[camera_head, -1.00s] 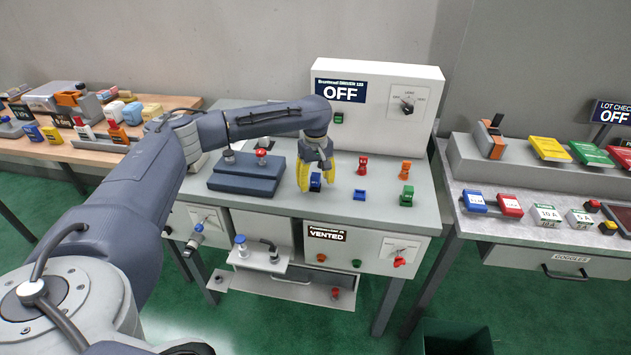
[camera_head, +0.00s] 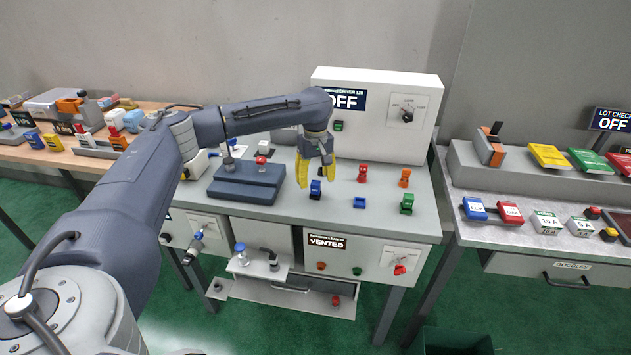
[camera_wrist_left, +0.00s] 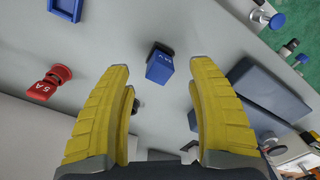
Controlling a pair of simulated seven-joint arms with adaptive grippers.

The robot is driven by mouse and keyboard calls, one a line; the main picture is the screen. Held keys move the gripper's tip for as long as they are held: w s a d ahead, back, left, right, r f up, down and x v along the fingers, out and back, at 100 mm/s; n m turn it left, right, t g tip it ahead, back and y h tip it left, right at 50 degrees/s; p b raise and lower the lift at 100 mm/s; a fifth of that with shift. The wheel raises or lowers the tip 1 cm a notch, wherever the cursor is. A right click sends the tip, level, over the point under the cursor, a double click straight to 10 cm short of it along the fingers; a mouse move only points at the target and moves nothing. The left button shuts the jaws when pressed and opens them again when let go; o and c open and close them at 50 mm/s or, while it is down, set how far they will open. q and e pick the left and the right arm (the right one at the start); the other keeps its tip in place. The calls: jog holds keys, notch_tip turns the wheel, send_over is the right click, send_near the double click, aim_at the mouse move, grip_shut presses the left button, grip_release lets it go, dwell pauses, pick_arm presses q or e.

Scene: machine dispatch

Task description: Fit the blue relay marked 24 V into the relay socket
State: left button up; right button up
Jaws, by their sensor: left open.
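The blue relay (camera_head: 315,188) stands on the grey bench top. It also shows in the left wrist view (camera_wrist_left: 160,66), with small pale lettering that is hard to read. A small blue socket-like frame (camera_head: 359,202) lies on the bench to its right, partly cut off in the left wrist view (camera_wrist_left: 65,8). My left gripper (camera_head: 316,172) has its yellow fingers apart, pointing down above and behind the relay. In the left wrist view the relay sits beyond the fingertips, between their lines, with nothing held. My right gripper is out of view.
A red part marked 5 A (camera_wrist_left: 50,83), an orange part (camera_head: 404,178) and a green part (camera_head: 407,203) stand to the right. A dark stepped block (camera_head: 246,183) is left of the gripper. The cabinet (camera_head: 375,115) rises behind. Open bench lies around the relay.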

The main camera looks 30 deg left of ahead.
pick_arm(q)
jog(key=shift+r, duration=0.8)
jog(key=shift+r, duration=0.1)
